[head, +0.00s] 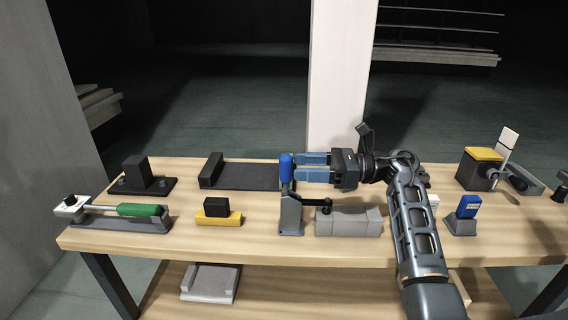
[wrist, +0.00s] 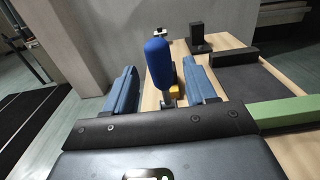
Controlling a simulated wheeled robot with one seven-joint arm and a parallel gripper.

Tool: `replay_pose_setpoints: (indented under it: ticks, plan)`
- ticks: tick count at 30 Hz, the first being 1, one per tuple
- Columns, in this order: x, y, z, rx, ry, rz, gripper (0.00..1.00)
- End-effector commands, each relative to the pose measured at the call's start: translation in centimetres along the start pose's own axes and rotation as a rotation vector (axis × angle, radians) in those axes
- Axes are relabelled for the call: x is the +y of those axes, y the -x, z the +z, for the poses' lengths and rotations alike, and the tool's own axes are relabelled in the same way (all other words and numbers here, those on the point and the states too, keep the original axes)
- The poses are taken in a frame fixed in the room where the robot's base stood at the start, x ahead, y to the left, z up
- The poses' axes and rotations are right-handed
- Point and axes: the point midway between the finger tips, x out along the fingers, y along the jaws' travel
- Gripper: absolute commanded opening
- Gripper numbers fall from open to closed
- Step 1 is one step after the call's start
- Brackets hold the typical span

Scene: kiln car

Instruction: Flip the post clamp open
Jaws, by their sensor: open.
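The post clamp (head: 291,214) stands near the front middle of the table. Its blue handle (head: 287,168) points straight up, and its dark arm with a black tip reaches right over a grey block (head: 349,222). My gripper (head: 298,167) is open and level, just right of the handle. In the wrist view the blue handle (wrist: 158,62) shows between the two blue fingers of my gripper (wrist: 160,72), with a gap on both sides. I cannot tell how far the fingertips reach past the handle.
A green-handled clamp (head: 138,210) lies at left. A yellow and black block (head: 217,211) sits left of the post clamp. A black tray (head: 245,175) lies behind it. At right are a small blue-topped switch (head: 466,212) and a yellow-topped box (head: 481,168).

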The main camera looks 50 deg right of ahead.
Motion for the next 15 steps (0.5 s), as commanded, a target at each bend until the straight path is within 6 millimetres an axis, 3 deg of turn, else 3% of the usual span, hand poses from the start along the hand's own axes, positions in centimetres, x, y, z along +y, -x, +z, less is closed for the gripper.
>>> replay_pose_setpoints:
  ticks: [6,15]
  plan:
    - [0.1,-3.3,0.2,-0.001,-0.003,0.003,0.56]
    - [0.1,-4.8,0.0,-0.001,-0.002,0.001,0.56]
